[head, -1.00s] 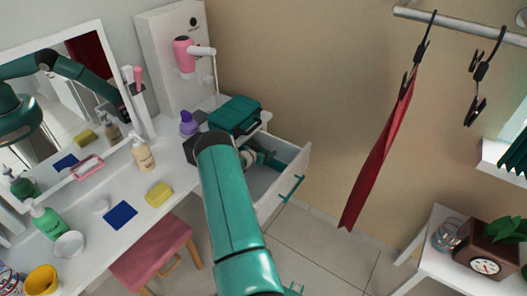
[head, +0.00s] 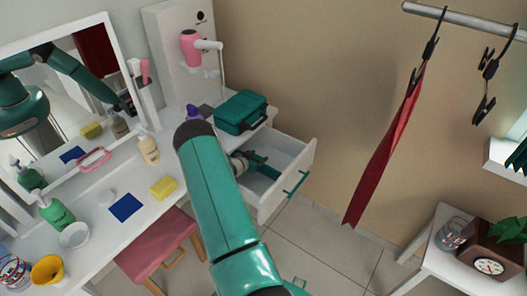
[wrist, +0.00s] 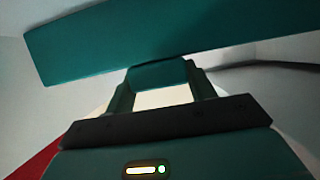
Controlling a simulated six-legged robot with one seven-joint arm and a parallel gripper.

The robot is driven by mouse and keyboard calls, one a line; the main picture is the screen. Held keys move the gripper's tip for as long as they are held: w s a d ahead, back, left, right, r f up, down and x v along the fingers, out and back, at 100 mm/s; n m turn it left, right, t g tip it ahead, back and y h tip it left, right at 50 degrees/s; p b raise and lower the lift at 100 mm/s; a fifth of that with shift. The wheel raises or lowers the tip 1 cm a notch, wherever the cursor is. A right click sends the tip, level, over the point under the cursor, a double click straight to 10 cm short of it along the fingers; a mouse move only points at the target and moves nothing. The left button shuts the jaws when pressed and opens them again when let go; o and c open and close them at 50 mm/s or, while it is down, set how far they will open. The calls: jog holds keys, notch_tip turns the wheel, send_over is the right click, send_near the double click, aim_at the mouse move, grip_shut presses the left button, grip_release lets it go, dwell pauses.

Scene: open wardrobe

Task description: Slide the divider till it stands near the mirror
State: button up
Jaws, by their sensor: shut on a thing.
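The open white drawer (head: 305,163) sticks out from the dressing table's right end. My gripper (wrist: 158,74) reaches down into it; in the head view my forearm partly covers the drawer. In the wrist view a wide teal panel, the divider (wrist: 110,42), spans the top of the picture, slightly tilted. My fingers are closed on its near middle part. In the head view the divider and my fingers are both teal and hard to tell apart. The mirror (head: 80,95) stands on the table at the left, showing my arm reflected.
A teal case (head: 241,112) sits on the table just behind the drawer. A purple bottle (head: 193,112) is partly behind my forearm. A pink stool (head: 160,243) stands below.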

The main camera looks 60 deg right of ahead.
jog(key=shift+a, duration=0.15)
jog(key=o, duration=1.4)
